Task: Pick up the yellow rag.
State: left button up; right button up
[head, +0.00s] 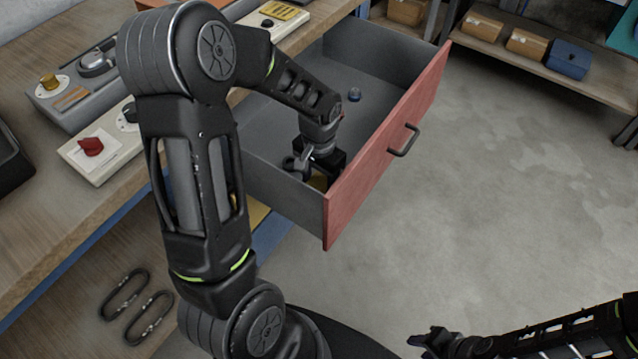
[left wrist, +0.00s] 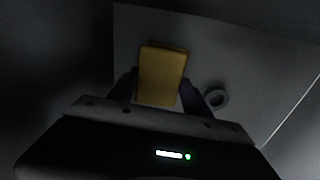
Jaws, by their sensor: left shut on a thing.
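The yellow rag (left wrist: 162,72) shows as a folded yellow block between the two fingers of my left gripper (left wrist: 160,90) in the left wrist view. The gripper is shut on it. In the head view my left gripper (head: 318,177) is low inside the open drawer (head: 385,130), near its front corner. Whether the rag touches the drawer floor is hard to tell. My right gripper (head: 430,340) is at the bottom right, away from the drawer; its jaws are unclear.
The drawer has a red front and grey walls close around my left gripper. A small blue item (head: 354,94) lies farther back in it. A dark ring (left wrist: 216,98) lies beside the rag. The wooden bench (head: 40,225) holds control boxes. The floor at right is clear.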

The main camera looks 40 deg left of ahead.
aim_at(319, 185)
pick_arm(q)
notch_tip(319, 185, up, 9)
jog(key=p, duration=0.1)
jog(key=shift+r, duration=0.2)
dwell(0.5)
